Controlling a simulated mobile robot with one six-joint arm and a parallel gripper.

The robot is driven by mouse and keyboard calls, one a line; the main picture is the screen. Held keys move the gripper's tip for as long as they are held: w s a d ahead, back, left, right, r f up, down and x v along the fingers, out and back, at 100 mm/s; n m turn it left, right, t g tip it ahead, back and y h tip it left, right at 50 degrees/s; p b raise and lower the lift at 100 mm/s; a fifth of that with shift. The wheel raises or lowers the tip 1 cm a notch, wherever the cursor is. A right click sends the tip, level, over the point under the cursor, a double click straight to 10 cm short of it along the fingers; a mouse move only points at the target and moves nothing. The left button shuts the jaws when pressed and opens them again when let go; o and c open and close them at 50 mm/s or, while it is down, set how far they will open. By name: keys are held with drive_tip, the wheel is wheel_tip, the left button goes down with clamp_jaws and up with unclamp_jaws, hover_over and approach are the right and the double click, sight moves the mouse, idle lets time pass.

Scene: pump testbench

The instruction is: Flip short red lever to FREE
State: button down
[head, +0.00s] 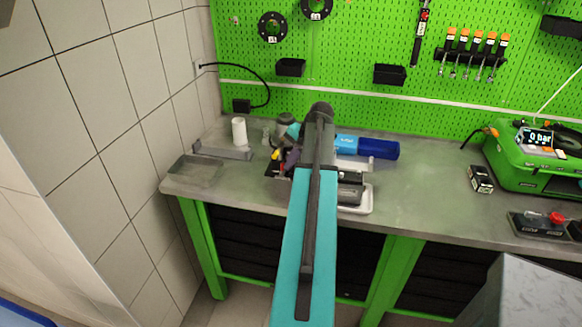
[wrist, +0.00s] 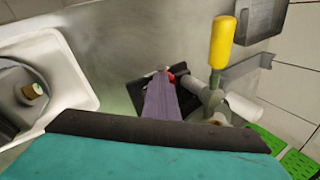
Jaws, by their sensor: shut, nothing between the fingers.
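A small bit of red (wrist: 171,77), which looks like the short red lever, shows in the wrist view at the tip of my gripper (wrist: 160,80). Most of it is hidden behind my shut purple-grey fingers, so its position cannot be read. I cannot tell whether the fingers touch it. It sits over a black base plate (wrist: 133,94) on the bench. A longer yellow-handled lever (wrist: 222,43) stands just right of my gripper in the wrist view. In the head view my gripper (head: 289,158) is low at the fixture, partly behind my arm, and the red lever cannot be made out.
A white cylinder (head: 239,131) and grey bracket (head: 222,151) stand left on the workbench (head: 430,190). A blue cylinder (head: 378,149) lies right of my arm, above a white tray (head: 360,205). A green case (head: 535,165) sits far right.

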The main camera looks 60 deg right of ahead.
drive_tip(key=shift+s, duration=0.1)
drive_tip(key=s+r+b, duration=0.2)
drive_tip(key=s+r, duration=0.5)
drive_tip(key=r, duration=0.2)
drive_tip(key=shift+s+d, duration=0.15)
drive_tip(key=shift+s, duration=0.2)
idle(0.6)
idle(0.3)
